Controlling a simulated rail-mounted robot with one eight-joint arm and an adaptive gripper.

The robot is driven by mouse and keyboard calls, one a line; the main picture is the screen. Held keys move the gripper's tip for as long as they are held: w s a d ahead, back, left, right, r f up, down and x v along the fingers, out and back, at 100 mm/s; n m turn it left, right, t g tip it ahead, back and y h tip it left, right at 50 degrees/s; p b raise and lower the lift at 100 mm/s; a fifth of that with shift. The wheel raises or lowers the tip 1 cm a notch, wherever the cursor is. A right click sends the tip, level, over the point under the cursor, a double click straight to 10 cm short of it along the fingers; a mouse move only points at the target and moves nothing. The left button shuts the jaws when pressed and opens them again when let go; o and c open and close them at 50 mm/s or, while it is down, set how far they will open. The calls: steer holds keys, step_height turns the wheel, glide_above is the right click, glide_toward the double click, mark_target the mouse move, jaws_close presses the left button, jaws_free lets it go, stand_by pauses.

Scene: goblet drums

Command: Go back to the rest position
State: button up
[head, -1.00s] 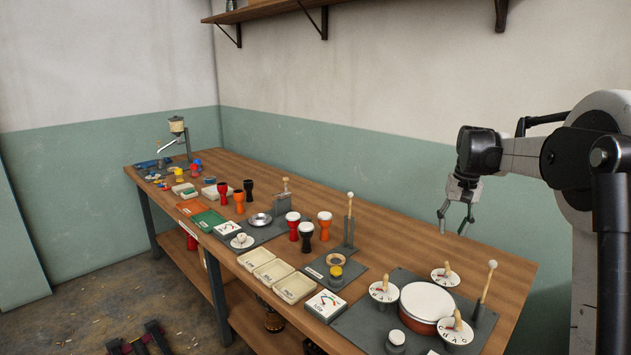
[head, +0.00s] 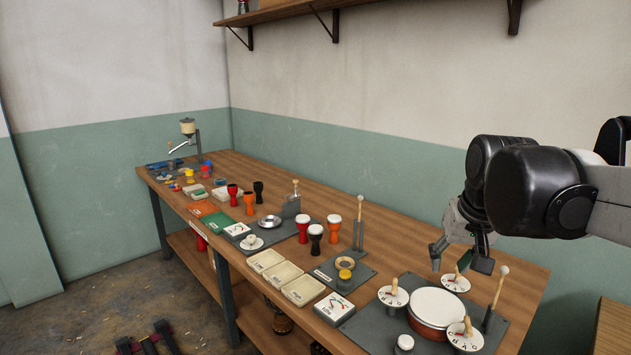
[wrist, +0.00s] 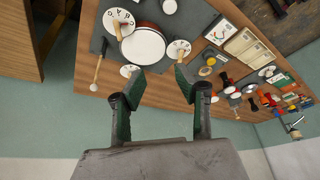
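My gripper (head: 460,258) hangs above the right end of the wooden workbench (head: 400,235), near the wall. In the wrist view my gripper (wrist: 156,84) has its two fingers wide apart with nothing between them. Below it in the head view is the large round drum (head: 436,306) with a white head on a dark mat. White dials with wooden pegs stand around this drum, one (head: 393,296) on its left and one (head: 465,334) at its front right. The gripper is apart from the drum.
A mallet (head: 497,290) stands upright at the mat's right. Red, black and orange goblet drums (head: 316,236) stand mid-bench by another upright mallet (head: 359,215). Cream trays (head: 284,275) line the front edge. A wall shelf (head: 290,12) runs above. The air over the bench is mostly clear.

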steer(key=s+a+f+t, duration=0.1)
steer(key=s+f, duration=0.3)
steer(key=s, duration=0.4)
steer(key=s+a+f+n+t, duration=0.1)
steer(key=s+a+f, duration=0.3)
steer(key=s, duration=0.3)
steer(key=shift+s+t, duration=0.4)
